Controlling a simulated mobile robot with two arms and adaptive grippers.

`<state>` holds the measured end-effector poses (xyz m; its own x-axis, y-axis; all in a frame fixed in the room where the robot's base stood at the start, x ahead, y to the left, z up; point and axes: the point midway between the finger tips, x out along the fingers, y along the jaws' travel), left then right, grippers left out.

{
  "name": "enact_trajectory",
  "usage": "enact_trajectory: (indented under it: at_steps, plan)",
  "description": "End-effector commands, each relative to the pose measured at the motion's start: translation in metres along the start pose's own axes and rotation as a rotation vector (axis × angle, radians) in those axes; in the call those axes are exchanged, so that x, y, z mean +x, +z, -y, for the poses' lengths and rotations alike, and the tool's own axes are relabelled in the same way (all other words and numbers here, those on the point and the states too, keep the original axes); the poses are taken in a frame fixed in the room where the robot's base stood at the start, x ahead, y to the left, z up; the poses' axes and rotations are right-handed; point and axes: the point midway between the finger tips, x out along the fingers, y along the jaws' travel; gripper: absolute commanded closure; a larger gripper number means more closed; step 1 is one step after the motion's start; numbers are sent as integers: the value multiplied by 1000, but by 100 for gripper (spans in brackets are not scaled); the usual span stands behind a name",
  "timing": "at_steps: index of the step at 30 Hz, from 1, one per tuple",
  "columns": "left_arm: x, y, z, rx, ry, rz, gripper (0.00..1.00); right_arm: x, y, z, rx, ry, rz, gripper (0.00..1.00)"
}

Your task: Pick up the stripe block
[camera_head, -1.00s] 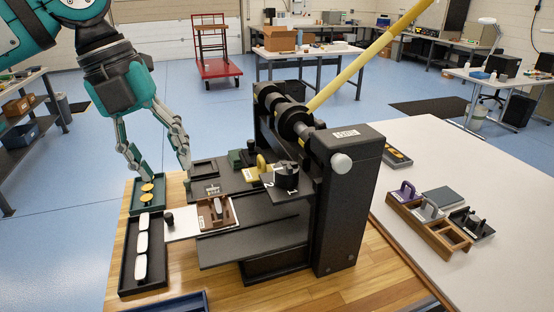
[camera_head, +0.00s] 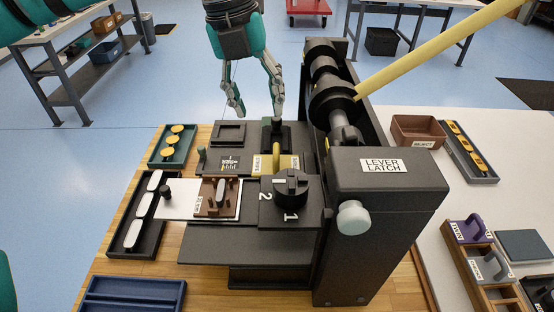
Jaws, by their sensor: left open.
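My left gripper (camera_head: 258,108) is open, its fingers pointing down above the back of the press bed. One fingertip is close to a dark block with a black knob (camera_head: 275,132); I cannot tell if they touch. A yellow handled block (camera_head: 276,158) with a small label stands just in front. A brown block (camera_head: 217,196) with a grey grip sits on the white slide. A purple handled block (camera_head: 472,228) and a grey handled block (camera_head: 490,265) are in a wooden rack at right. I cannot read which one is the stripe block. My right gripper is not in view.
The lever press (camera_head: 385,200), with its yellow lever (camera_head: 440,55), stands right of the gripper. A numbered dial (camera_head: 291,185) sits in front. Trays with yellow discs (camera_head: 174,144) and white pieces (camera_head: 144,210) are at left. A reject bin (camera_head: 418,131) is behind right.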

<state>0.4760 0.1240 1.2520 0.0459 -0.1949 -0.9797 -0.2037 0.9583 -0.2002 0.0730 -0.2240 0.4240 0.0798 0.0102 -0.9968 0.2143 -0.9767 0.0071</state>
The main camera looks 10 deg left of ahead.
Motion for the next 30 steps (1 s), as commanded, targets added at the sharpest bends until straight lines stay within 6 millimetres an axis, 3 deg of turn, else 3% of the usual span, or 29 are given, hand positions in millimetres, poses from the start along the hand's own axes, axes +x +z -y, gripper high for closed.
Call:
enact_trajectory:
  at_steps: [4,9,16,24,30]
  plan:
    - [31,0,0,2,3,-3,56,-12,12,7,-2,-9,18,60]
    - [59,0,1,1,2,-2,56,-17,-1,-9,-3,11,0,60]
    - [73,1,0,1,2,-1,56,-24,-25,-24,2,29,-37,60]
    - [112,4,-3,2,3,-2,56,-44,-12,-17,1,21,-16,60]
    - [121,4,-3,1,0,0,56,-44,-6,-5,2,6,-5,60]
